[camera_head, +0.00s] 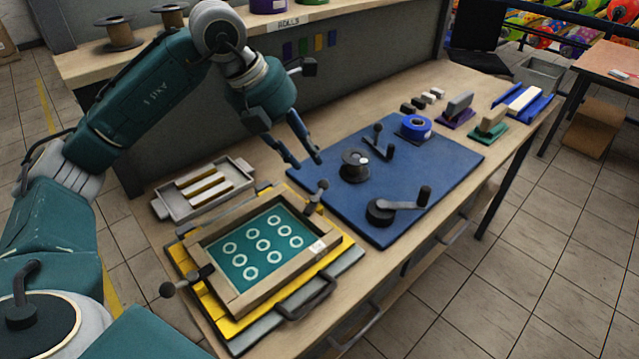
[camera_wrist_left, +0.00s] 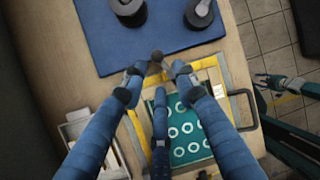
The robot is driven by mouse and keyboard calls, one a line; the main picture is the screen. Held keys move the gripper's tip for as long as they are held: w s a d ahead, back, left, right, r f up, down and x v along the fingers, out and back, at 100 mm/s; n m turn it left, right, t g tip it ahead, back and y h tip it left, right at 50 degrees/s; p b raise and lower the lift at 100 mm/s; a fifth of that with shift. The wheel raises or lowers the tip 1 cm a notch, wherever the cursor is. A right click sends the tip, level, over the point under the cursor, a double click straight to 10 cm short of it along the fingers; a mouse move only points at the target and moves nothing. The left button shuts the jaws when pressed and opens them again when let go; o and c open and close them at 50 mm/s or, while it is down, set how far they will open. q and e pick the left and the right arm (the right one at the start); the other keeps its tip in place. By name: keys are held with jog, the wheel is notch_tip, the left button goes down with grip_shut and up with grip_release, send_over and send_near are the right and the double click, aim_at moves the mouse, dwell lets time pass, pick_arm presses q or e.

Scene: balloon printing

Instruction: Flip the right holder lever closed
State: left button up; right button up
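The right holder lever (camera_head: 316,197) is a dark lever with a round knob at the back right of the wooden print frame (camera_head: 234,297). It stands raised. In the left wrist view its knob (camera_wrist_left: 157,57) shows just beyond and between my left fingertips. My left gripper (camera_head: 306,162) is open, above and behind the lever, with its fingers apart and nothing held. The left holder lever (camera_head: 186,281) sticks outward from the frame's other side. My right gripper (camera_wrist_left: 262,81) shows small at the right of the left wrist view, open and empty, away from the frame.
The frame holds a teal screen (camera_head: 240,262) with white rings, on a yellow base (camera_head: 345,243). A blue mat (camera_head: 440,155) with a crank (camera_head: 385,211) and spool (camera_head: 354,166) lies to the right. Space above the frame is clear.

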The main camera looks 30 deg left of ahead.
aim_at(321, 182)
pick_arm(q)
jog(key=x, duration=0.3)
jog(key=p+x, duration=0.1)
jog(key=x, duration=0.6)
jog(key=shift+a+f, duration=0.3)
grip_shut()
